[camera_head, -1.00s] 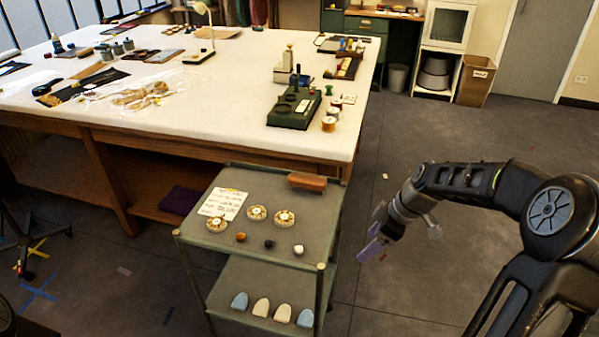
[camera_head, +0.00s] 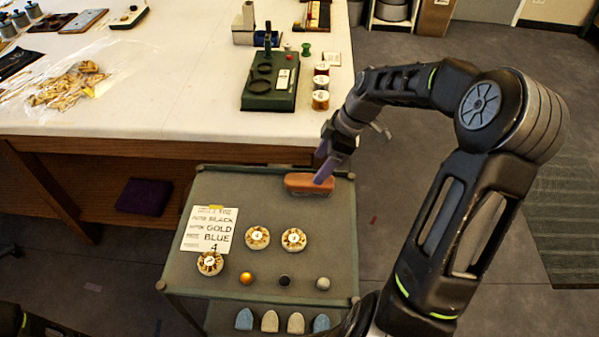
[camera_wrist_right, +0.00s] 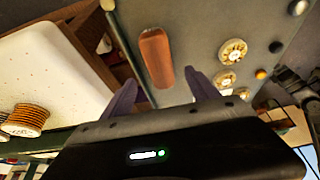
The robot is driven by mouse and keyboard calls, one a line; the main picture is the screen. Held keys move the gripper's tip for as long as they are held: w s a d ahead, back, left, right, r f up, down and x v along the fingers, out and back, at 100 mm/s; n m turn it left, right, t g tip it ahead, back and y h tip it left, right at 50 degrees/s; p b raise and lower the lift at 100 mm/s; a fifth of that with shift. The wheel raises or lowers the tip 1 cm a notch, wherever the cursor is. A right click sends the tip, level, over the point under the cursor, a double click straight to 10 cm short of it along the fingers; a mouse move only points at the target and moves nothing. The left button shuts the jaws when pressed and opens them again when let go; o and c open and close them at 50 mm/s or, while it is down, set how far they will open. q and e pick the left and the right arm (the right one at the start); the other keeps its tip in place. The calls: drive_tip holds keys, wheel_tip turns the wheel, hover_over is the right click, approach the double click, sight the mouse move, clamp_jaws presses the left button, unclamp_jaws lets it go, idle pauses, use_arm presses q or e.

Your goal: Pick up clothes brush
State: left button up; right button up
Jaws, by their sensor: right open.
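The clothes brush (camera_head: 306,183) has a reddish-brown wooden back and lies at the far right of the cart's top shelf. My right gripper (camera_head: 325,166) is over the brush's right end in the head view, its purple fingers pointing down. In the right wrist view the brush (camera_wrist_right: 157,57) lies beyond and between the two spread fingers (camera_wrist_right: 165,90), with nothing held. The gripper is open and appears above the brush, apart from it. My left gripper is not in view.
The cart's top shelf (camera_head: 190,280) also holds a written card (camera_head: 209,229), several round dials such as one (camera_head: 257,237), and three small knobs. The white table (camera_head: 150,110) stands close behind, with a green device (camera_head: 270,82) and spools (camera_head: 320,98) near its edge.

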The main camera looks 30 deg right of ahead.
sight(311, 179)
drive_tip(key=shift+s+r, duration=0.1)
drive_tip(key=shift+s, duration=0.1)
drive_tip(key=shift+x, duration=1.35)
drive_tip(key=shift+w, duration=0.1)
drive_tip(key=shift+a+f+p, duration=0.15)
drive_tip(key=shift+f+p, duration=0.15)
drive_tip(key=shift+p, duration=0.1)
drive_tip(key=p+x, duration=0.1)
drive_tip(key=x, duration=0.2)
drive_tip(key=shift+w+f, duration=0.2)
drive_tip(key=shift+f, duration=0.05)
drive_tip(key=shift+w+a+f, duration=0.1)
drive_tip(key=shift+a+f, duration=0.05)
drive_tip(key=shift+f, duration=0.3)
drive_tip(key=shift+f, duration=0.25)
drive_tip(key=shift+c, duration=0.4)
